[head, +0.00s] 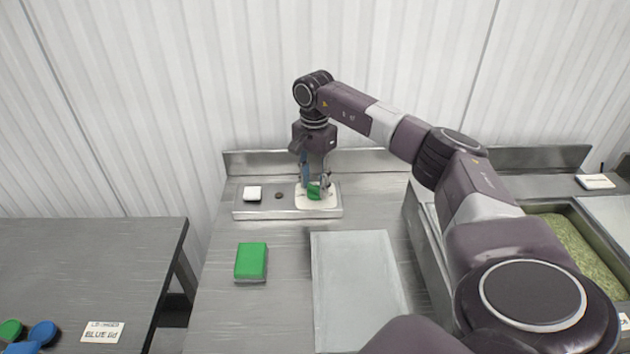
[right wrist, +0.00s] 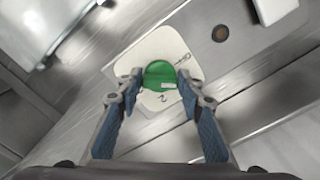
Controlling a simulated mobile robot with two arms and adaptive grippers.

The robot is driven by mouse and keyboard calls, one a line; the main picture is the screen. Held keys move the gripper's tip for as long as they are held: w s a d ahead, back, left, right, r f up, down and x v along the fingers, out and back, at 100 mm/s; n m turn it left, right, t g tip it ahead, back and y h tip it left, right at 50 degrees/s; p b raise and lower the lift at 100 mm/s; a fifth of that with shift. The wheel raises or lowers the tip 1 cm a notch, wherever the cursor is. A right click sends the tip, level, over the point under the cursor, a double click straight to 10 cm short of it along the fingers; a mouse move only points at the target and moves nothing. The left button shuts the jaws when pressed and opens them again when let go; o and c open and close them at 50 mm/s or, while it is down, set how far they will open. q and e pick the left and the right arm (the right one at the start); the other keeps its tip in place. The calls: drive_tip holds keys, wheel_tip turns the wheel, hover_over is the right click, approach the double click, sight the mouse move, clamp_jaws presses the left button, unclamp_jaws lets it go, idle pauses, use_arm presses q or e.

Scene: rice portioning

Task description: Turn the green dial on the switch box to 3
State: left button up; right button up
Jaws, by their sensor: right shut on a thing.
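The switch box (head: 238,213) is a low metal box at the back of the counter. The green dial (head: 314,192) sits on a pale square plate at the box's right end. In the right wrist view the dial (right wrist: 160,74) is round, with a small white mark at its lower edge. A digit that looks like a 2 is printed on the plate (right wrist: 132,58) below it. My right gripper (head: 314,184) points down over the plate, its fingers on both sides of the dial and shut on it. It also shows in the right wrist view (right wrist: 158,82). My left gripper is not in view.
A white square (head: 252,193) and a small dark knob (head: 278,196) are on the box's left part. A green block (head: 251,261) and a metal plate (head: 358,285) lie in front. A bin of green grains (head: 575,245) stands right. A dark table (head: 85,250) stands left.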

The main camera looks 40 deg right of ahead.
drive_tip(key=m, duration=0.3)
drive_tip(key=shift+w+r+m+p, duration=0.1)
drive_tip(key=shift+r+m+p, duration=0.05)
drive_tip(key=shift+m+p, duration=0.25)
drive_tip(key=m, duration=0.3)
drive_tip(key=shift+w+m, duration=0.1)
drive_tip(key=shift+m, duration=0.2)
drive_tip(key=m+p, duration=0.1)
drive_tip(key=m, duration=0.2)
drive_tip(key=shift+d+m, duration=0.1)
drive_tip(key=shift+m, duration=0.2)
drive_tip(key=m, duration=0.4)
drive_tip(key=shift+w+d+p, duration=0.1)
drive_tip(key=shift+w+p, duration=0.05)
drive_tip(key=shift+p, duration=0.25)
drive_tip(key=m+p, duration=0.1)
drive_tip(key=m, duration=0.5)
drive_tip(key=shift+d+m, duration=0.15)
drive_tip(key=shift+m, duration=0.25)
drive_tip(key=m+p, duration=0.1)
drive_tip(key=m, duration=0.5)
drive_tip(key=shift+d, duration=0.1)
drive_tip(key=shift+p, duration=0.3)
drive_tip(key=o, duration=1.2)
drive_tip(key=shift+c, duration=0.2)
